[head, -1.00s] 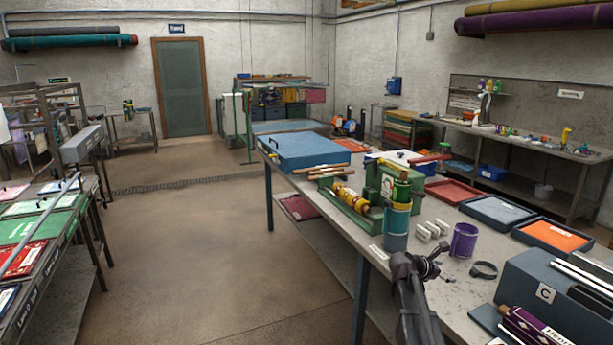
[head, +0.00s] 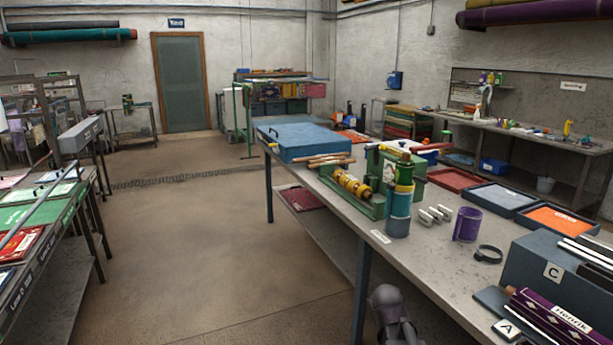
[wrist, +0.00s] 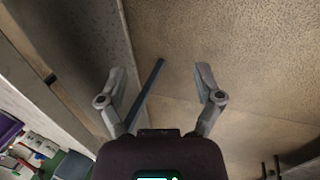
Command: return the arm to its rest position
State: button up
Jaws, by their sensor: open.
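My gripper (wrist: 160,92) shows in the wrist view with its two fingers spread apart and nothing between them. Beyond the fingers are the brown floor (wrist: 220,40) and a dark table leg (wrist: 146,92). In the head view my gripper is out of sight; only a dark part of my arm shows at the bottom edge, in front of the workbench's near side.
The long grey workbench (head: 440,262) runs along the right. It holds a green machine (head: 349,203), a blue cup with a bottle (head: 398,210), a purple cup (head: 467,224), a black ring (head: 488,254) and a rolled purple rug (head: 545,318). Open floor (head: 220,240) lies to the left.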

jog(key=s+a+f+m+g+y+b, duration=0.1)
jog(key=s+a+f+m+y, duration=0.2)
jog(key=s+a+m, duration=0.35)
notch_tip(320, 180, up, 14)
jog(key=n+p, duration=0.2)
jog(key=p, duration=1.1)
jog(key=shift+s+a+f, duration=0.2)
jog(key=shift+a, duration=0.25)
